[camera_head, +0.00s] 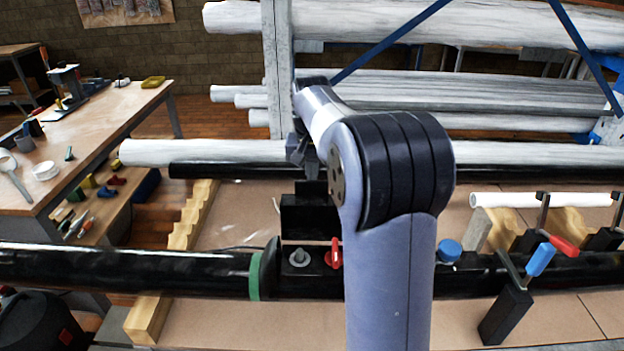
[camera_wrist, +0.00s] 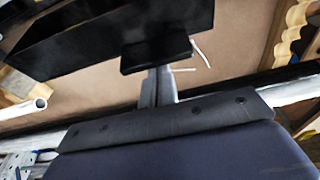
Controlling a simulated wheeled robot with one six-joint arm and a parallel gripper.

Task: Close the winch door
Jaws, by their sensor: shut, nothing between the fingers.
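The winch door, a black panel (camera_head: 310,218), stands raised on the far side of the black mast, beside the opening. A small black block shows above its upper edge. My gripper (camera_head: 309,168) is just behind and above the panel, partly hidden by my arm. In the wrist view its grey fingers (camera_wrist: 157,82) are shut, with a small black block at their tip close to the door. I cannot tell whether they touch the door.
The black mast (camera_head: 130,268) lies across the front, with a green band (camera_head: 255,276). A grey knob (camera_head: 299,257) and a red part (camera_head: 335,253) sit at the opening. Clamps (camera_head: 507,310) stand to the right. White poles (camera_head: 200,152) lie behind on a rack.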

